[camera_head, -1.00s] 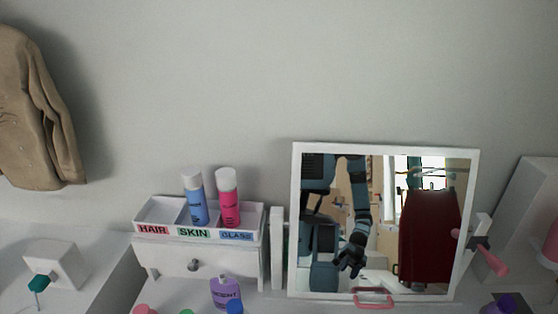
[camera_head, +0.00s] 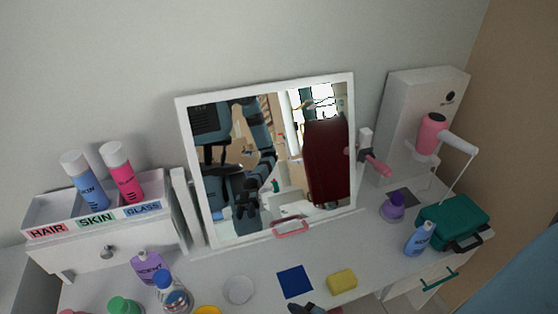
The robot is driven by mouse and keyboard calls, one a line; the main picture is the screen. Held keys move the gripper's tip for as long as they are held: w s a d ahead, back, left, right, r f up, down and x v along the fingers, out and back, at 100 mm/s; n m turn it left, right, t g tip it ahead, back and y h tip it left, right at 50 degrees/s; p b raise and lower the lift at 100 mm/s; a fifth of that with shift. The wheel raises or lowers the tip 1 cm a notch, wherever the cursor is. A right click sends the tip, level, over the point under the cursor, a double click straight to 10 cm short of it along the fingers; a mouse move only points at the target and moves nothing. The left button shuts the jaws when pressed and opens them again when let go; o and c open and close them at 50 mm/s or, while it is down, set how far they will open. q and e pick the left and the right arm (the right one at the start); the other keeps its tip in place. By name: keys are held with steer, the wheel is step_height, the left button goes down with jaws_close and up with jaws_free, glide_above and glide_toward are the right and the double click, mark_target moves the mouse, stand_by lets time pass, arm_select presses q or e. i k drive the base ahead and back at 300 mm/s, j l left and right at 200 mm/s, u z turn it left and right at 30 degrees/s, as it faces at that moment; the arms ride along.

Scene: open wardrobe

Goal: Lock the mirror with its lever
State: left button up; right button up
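The mirror (camera_head: 268,232) is a square pane in a white frame, standing upright on the white tabletop against the wall. A pink handle (camera_head: 291,228) sits at its bottom edge. The pink lever (camera_head: 376,164) is at the mirror's right side, on a white bracket, and points down to the right. A dark tip (camera_head: 308,309), which looks like part of my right gripper, shows at the bottom edge, well below the mirror and apart from the lever. Its fingers are mostly cut off. My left gripper is not seen directly; the mirror reflects my body and a dark hand.
A labelled organizer (camera_head: 98,219) with two bottles stands at left. A pink hair dryer (camera_head: 430,134) on a white box (camera_head: 405,105), a purple bottle (camera_head: 393,207), a blue bottle (camera_head: 419,240) and a teal case (camera_head: 453,221) are at right. A yellow sponge (camera_head: 342,282) lies in front.

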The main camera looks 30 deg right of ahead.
mark_target(381, 169)
steer(key=k+l+z, duration=0.1)
steer(key=z, duration=0.4)
steer(key=l+z, duration=0.2)
steer(key=z, duration=0.25)
steer(key=k+l+z, duration=0.1)
steer(key=l+z, duration=0.15)
steer(key=z, duration=0.25)
